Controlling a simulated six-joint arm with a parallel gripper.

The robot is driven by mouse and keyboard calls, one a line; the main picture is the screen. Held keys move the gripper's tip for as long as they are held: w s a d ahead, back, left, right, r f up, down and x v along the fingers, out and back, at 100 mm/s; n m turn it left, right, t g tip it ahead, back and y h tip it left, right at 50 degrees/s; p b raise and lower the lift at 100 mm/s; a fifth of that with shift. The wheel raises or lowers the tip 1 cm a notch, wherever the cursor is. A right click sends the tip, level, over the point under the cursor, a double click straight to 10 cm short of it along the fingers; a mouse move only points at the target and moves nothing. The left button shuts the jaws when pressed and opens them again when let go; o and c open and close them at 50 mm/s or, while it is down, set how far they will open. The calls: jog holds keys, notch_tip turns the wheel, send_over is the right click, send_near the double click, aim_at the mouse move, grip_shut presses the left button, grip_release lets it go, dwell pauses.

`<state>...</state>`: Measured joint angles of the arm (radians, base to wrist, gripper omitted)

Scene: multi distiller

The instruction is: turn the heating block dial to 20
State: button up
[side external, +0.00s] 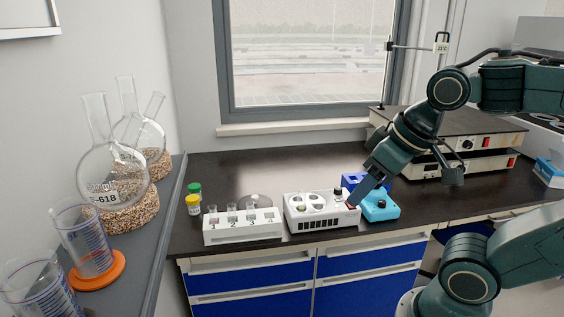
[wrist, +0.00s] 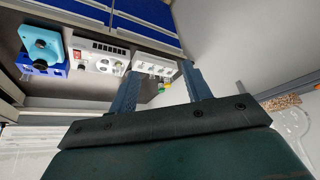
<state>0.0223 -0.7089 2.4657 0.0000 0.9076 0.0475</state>
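The heating block (side external: 308,221) is a white box on the dark bench, with round wells on top and a red part at its right end. Its small black dial (side external: 338,192) shows near the back right; its setting is too small to read. The block also shows in the wrist view (wrist: 103,47), left of the fingers.
A light-blue device (side external: 384,210) with a black knob stands right of the block, a darker blue object (side external: 352,180) behind. A white tube rack (side external: 242,229) stands left, near yellow-capped (side external: 193,206) and green-capped (side external: 194,189) vials. Flasks (side external: 104,165) stand on the left shelf.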

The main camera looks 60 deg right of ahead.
jog(key=w+d+r+m+g+h, duration=0.1)
jog(key=w+d+r+m+g, duration=0.15)
jog(key=w+d+m, duration=0.65)
jog(key=m+g+y, duration=0.1)
jog(key=m+g, duration=0.2)
jog(key=m, duration=1.4)
send_over(339, 188)
notch_tip(339, 188, down, 14)
jog(key=r, duration=0.1)
jog(key=shift+a+f, duration=0.1)
jog(key=shift+f, duration=0.15)
jog(key=shift+f, duration=0.1)
jog(key=shift+f, duration=6.8)
